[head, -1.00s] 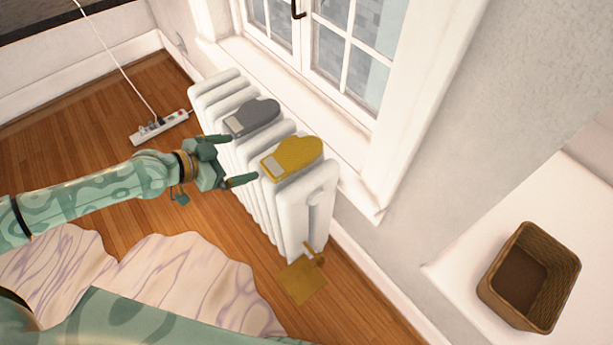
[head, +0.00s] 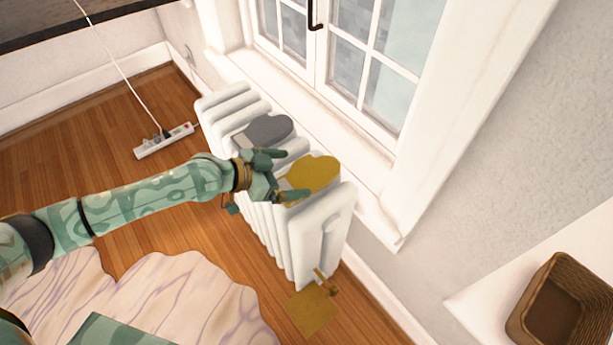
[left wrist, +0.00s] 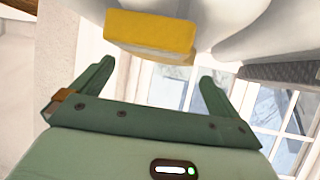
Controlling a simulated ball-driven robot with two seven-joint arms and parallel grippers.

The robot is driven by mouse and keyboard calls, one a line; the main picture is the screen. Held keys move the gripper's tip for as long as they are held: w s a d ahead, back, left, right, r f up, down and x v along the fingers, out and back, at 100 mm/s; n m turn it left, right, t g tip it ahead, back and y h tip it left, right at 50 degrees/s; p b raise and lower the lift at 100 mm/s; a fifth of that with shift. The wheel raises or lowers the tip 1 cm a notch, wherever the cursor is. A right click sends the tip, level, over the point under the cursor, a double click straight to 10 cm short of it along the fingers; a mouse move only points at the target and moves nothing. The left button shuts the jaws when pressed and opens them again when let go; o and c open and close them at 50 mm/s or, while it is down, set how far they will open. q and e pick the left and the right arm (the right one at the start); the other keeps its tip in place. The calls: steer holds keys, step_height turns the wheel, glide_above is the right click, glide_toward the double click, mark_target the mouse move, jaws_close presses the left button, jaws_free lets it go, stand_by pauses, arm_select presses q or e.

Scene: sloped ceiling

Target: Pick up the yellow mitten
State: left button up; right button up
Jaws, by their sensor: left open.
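The yellow mitten (head: 318,172) lies on top of the white radiator (head: 323,215), at the end nearer me. My left gripper (head: 293,174) is open at the mitten's left, cuff end, and its fingers overlap that end in the head view. In the left wrist view the mitten (left wrist: 150,32) shows just beyond the open fingertips (left wrist: 156,72), with nothing between the fingers. A grey mitten (head: 268,129) lies farther along the radiator, partly hidden by my gripper; it also shows at the right of the left wrist view (left wrist: 285,72). My right gripper is not in view.
A window (head: 345,50) with a white sill stands behind the radiator. A brown wicker basket (head: 535,318) sits on a white surface at the lower right. A power strip (head: 164,141) and a pale wavy rug (head: 180,300) lie on the wooden floor.

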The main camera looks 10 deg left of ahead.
mark_target(306, 173)
arm_select(q)
steer(key=b+x, duration=0.1)
steer(key=x, duration=0.3)
steer(key=shift+f, duration=0.3)
steer(key=shift+c, duration=0.3)
steer(key=c, duration=0.6)
steer(key=shift+r, duration=0.1)
steer(key=shift+c, duration=0.3)
